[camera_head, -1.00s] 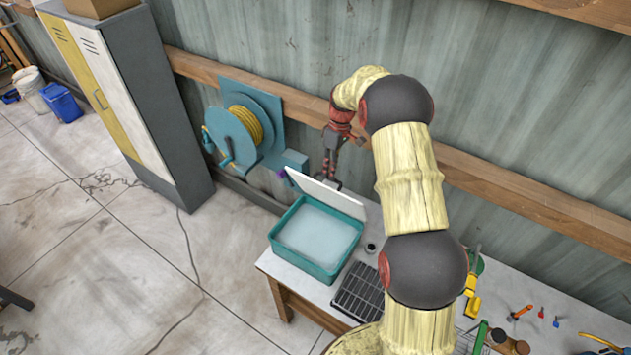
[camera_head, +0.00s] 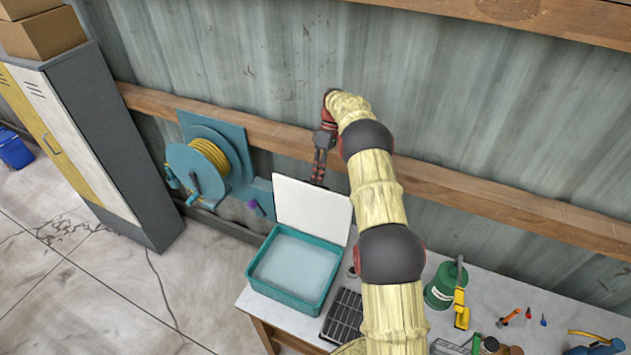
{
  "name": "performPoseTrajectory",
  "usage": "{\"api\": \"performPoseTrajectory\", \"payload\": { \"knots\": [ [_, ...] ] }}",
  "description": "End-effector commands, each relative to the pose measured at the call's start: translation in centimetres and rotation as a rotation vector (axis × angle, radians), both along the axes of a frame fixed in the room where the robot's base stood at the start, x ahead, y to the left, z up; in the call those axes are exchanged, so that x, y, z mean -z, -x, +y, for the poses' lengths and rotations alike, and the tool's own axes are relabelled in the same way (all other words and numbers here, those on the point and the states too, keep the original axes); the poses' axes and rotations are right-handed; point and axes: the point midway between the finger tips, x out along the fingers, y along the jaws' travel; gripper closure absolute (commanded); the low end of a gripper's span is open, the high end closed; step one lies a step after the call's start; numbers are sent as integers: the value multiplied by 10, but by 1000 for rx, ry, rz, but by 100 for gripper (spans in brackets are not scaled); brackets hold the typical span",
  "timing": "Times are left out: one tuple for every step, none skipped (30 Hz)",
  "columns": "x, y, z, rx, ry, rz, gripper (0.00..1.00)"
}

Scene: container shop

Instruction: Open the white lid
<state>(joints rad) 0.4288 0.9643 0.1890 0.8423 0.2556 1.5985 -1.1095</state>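The white lid (camera_head: 312,208) stands raised, close to upright, along the back edge of a teal box (camera_head: 262,283). The box is open at the top and its pale inside shows. My gripper (camera_head: 318,178) is behind the upper edge of the lid, pointing down. Its fingertips are partly hidden by the lid, so I cannot tell whether they are open or shut, or whether they touch the lid.
The box stands on a pale workbench (camera_head: 388,330). A black grid tray (camera_head: 343,316) lies right of it, and a green canister (camera_head: 441,287) and tools are further right. A wall hose reel (camera_head: 198,172) is at left. A wooden rail (camera_head: 275,136) runs behind my gripper.

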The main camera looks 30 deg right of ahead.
Motion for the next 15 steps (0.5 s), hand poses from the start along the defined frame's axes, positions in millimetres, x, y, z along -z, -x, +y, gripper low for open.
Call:
{"api": "performPoseTrajectory", "payload": {
  "knots": [
    [30,10,3,-6,-23,45,100],
    [30,9,2,-6,-28,47,100],
    [30,8,1,-6,-34,52,100],
    [30,7,0,-7,-38,55,100],
    [30,6,-1,-5,-42,57,100],
    [31,6,-2,-6,-47,62,100],
    [31,5,-2,-6,-49,63,100],
    [31,5,-3,-6,-52,65,100],
    [31,4,-4,-6,-54,67,100],
    [32,4,-4,-6,-56,69,100],
    [32,4,-4,-6,-58,70,100],
    [31,3,-5,-6,-60,71,100],
    [31,3,-5,-6,-60,72,100],
    [31,3,-5,-7,-62,72,100],
    [31,2,-5,-7,-62,72,100]
  ]
}}
